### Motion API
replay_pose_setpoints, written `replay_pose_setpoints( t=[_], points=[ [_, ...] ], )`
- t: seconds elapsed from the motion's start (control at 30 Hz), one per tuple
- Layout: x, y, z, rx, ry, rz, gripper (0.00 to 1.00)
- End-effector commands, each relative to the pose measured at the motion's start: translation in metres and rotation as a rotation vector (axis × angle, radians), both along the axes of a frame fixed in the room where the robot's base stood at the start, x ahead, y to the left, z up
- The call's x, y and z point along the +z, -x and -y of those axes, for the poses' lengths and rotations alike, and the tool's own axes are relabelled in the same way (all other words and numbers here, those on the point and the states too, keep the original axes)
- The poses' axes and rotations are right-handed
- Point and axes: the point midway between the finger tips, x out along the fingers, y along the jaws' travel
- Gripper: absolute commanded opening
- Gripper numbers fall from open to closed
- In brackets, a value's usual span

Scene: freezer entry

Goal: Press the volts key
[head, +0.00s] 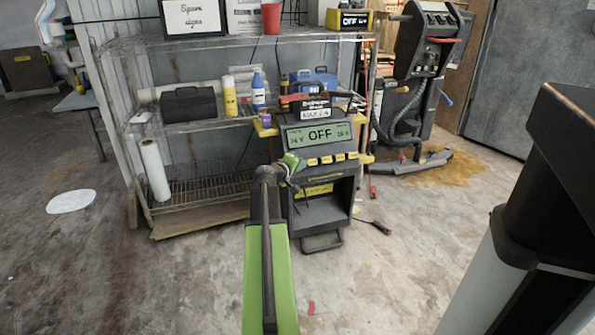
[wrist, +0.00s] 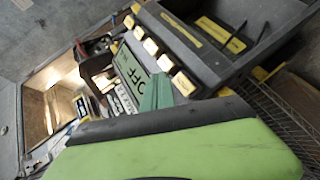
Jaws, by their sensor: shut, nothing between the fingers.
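A dark charger unit (head: 321,180) stands in front of the shelf. Its display (head: 320,136) reads OFF, with small volt and amp figures at its lower corners. A row of pale yellow keys (head: 326,160) runs below the display; the keys also show in the wrist view (wrist: 150,46). Their labels are too small to read, so I cannot tell which is the volts key. My gripper (head: 292,163) is shut and empty at the left end of the key row. In the wrist view its green fingers (wrist: 157,92) overlap the display's edge near the end key (wrist: 185,83). Contact is unclear.
A wire shelf (head: 205,126) with a black case (head: 187,104) and bottles stands behind and left. A red cup (head: 271,18) is on top. Another machine (head: 420,60) stands at the back right. A dark post (head: 545,200) fills the right foreground. Floor in front is mostly clear.

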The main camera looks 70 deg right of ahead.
Motion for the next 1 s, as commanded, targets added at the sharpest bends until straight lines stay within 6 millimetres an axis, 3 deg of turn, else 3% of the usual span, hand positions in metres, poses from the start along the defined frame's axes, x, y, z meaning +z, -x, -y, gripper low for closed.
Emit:
replay_pose_setpoints(
  t=[0.1, 0.3, 1.0],
  points=[
    [-0.014, -0.011, 0.014, 0.000, 0.000, 0.000, 0.00],
    [-0.020, -0.019, 0.024, -0.001, 0.000, 0.000, 0.00],
    [-0.019, -0.020, 0.023, 0.001, 0.000, 0.000, 0.00]
  ],
)
